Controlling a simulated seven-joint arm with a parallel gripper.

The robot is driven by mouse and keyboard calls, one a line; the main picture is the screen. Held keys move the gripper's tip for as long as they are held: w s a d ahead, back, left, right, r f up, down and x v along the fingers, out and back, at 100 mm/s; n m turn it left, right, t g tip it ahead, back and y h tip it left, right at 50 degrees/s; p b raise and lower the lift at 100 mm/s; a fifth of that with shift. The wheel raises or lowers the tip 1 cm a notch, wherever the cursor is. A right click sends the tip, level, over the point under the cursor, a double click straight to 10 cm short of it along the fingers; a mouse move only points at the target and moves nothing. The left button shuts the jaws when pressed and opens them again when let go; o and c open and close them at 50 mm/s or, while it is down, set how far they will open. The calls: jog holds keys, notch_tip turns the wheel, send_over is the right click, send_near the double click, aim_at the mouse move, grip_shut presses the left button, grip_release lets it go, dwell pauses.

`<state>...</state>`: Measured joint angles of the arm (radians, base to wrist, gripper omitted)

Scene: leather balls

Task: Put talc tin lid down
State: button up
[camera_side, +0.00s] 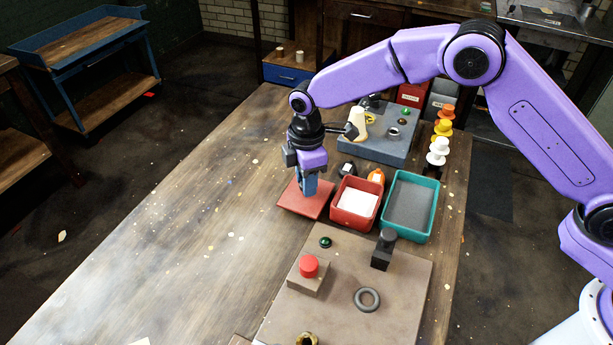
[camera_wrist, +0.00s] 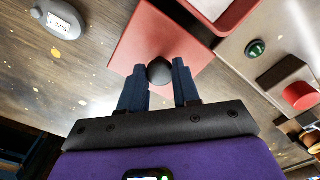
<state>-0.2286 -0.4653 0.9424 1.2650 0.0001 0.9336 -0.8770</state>
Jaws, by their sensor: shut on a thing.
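The talc tin lid is a flat red square plate with a dark round knob; it shows in the side view (camera_side: 298,203) and in the wrist view (camera_wrist: 150,32). My gripper (camera_side: 309,190) points down over it. In the wrist view, the two fingers of my gripper (camera_wrist: 159,68) stand on either side of the knob (camera_wrist: 160,72), shut on it. The lid lies level at or just above the wooden table; I cannot tell whether it touches. The open red tin (camera_side: 355,201) with white powder stands just right of the lid.
A teal bin (camera_side: 433,210) with grey filling stands right of the red tin. A brown board (camera_side: 400,317) with a red button (camera_side: 309,266), a black block (camera_side: 384,250) and a ring (camera_side: 367,299) lies in front. A blue-grey platform (camera_side: 375,150) is behind.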

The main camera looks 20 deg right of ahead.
jog(key=shift+f, duration=0.2)
jog(key=o, duration=1.1)
jog(key=shift+c, duration=0.2)
notch_tip(320, 180, up, 13)
